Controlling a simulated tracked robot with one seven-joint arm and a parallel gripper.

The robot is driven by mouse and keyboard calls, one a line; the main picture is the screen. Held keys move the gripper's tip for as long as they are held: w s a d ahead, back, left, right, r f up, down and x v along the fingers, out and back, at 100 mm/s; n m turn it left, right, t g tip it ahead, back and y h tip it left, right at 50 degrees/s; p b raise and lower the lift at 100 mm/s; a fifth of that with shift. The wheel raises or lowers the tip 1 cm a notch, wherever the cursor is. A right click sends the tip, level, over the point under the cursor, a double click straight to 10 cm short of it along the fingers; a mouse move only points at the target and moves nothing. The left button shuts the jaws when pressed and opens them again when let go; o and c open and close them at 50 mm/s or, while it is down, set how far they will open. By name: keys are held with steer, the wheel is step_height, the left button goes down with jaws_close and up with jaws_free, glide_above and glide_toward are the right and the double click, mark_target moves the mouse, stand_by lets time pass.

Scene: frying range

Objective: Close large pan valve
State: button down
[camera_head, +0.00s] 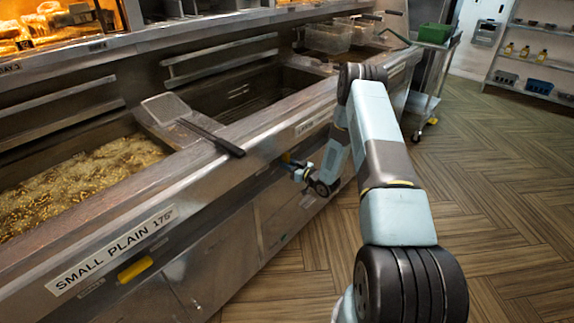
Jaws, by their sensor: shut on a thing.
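My gripper (290,163) reaches the front panel of the frying range, under the second label (312,123), whose text is too small to read surely. It is shut on a small valve handle there. The handle is mostly hidden by the fingers, so its exact angle cannot be told. The large pan (235,90) lies behind this part of the panel as a dark, deep well.
A basket's black handle (212,138) juts over the front edge. A trolley (432,75) stands behind; the floor at right is clear.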

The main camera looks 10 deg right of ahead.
steer(key=shift+n, duration=0.3)
steer(key=n, duration=0.4)
steer(key=shift+d, duration=0.1)
steer(key=n, duration=0.9)
steer(key=shift+s+n, duration=0.1)
steer(key=shift+n, duration=2)
steer(key=c, duration=1.2)
jaws_free()
steer(key=shift+f, duration=0.1)
steer(key=shift+o, duration=1.2)
steer(key=shift+r, duration=0.2)
steer(key=shift+d, duration=0.1)
